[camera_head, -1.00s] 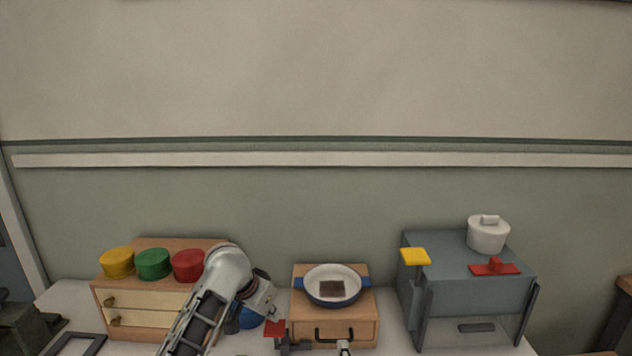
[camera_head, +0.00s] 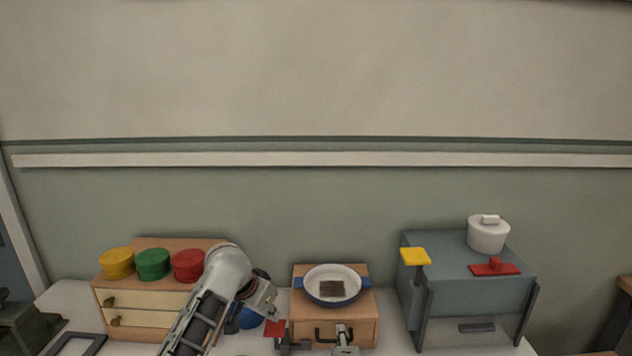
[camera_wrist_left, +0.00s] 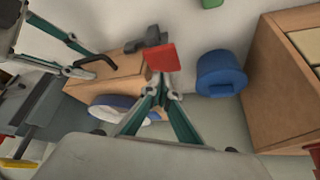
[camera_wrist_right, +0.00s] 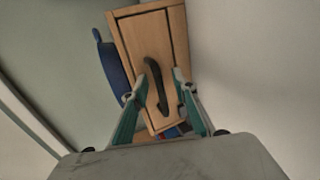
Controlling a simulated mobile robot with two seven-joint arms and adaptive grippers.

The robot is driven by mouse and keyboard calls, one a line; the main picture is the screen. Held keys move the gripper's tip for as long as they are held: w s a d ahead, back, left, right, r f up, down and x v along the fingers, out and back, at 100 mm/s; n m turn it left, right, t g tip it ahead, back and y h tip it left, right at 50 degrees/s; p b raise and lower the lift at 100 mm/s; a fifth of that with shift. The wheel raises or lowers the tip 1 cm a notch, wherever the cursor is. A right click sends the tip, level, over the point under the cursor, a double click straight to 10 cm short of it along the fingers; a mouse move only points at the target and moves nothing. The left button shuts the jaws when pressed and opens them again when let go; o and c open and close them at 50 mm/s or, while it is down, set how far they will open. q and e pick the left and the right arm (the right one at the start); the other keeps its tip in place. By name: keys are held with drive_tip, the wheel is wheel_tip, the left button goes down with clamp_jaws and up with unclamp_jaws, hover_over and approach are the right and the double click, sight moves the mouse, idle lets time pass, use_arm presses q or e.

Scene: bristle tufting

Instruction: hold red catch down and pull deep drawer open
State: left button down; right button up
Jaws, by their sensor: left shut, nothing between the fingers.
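The wooden deep drawer unit (camera_head: 362,310) stands mid-table with a black handle (camera_head: 318,334) on its front. The red catch (camera_head: 275,328) sits on a dark bracket at its front left. My left gripper (camera_wrist_left: 162,93) is shut and empty, its fingertips right by the red catch (camera_wrist_left: 162,58); I cannot tell if they touch it. My right gripper (camera_wrist_right: 160,84) is open, with its fingers on either side of the black handle (camera_wrist_right: 157,80). It also shows in the head view (camera_head: 343,338) in front of the drawer. The drawer appears closed.
A blue-handled white pan (camera_head: 340,274) with a brown block sits on the unit. A blue round pot (camera_wrist_left: 220,74) stands beside it. A cabinet with coloured lids (camera_head: 152,264) is left; a grey-blue box (camera_head: 470,295) with a white pot is right.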

sight(276, 325)
use_arm(q)
drive_tip(key=shift+f, duration=0.1)
drive_tip(key=shift+f, duration=0.65)
drive_tip(key=shift+f, duration=0.1)
drive_tip(key=shift+f, duration=0.85)
idle(0.3)
use_arm(e)
drive_tip(key=shift+c, duration=0.4)
clamp_jaws()
drive_tip(key=shift+s, duration=0.15)
